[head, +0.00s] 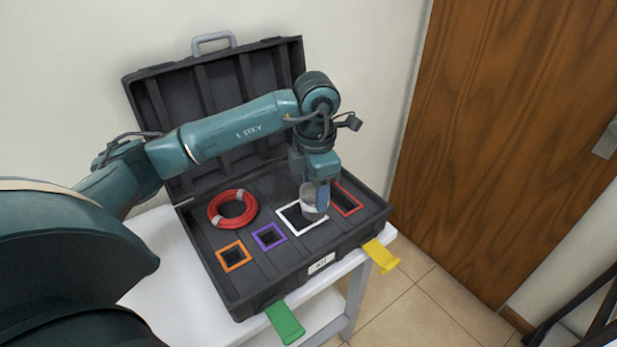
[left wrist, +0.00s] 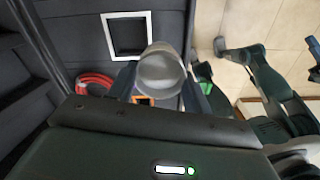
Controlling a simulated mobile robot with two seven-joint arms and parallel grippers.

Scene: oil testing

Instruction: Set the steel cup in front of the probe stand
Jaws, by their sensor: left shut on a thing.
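The steel cup (head: 309,205), a shiny grey cup, is held in my left gripper (head: 320,190) over the right part of the open black case. In the head view it overlaps the white-framed slot (head: 308,229). In the left wrist view the cup (left wrist: 160,73) sits between the two fingers, with the white-framed slot (left wrist: 106,35) beyond it and to the side. The gripper points down and is shut on the cup; it appears raised above the case, though the exact height is unclear. The probe stand is not seen. My right gripper is not in view.
The case (head: 270,287) stands on a white table (head: 160,290). It holds a red coil (head: 213,212) and orange (head: 234,268), purple (head: 269,247) and red (head: 350,211) framed slots. Green (head: 285,324) and yellow (head: 381,256) latches stick out in front. The raised lid stands behind.

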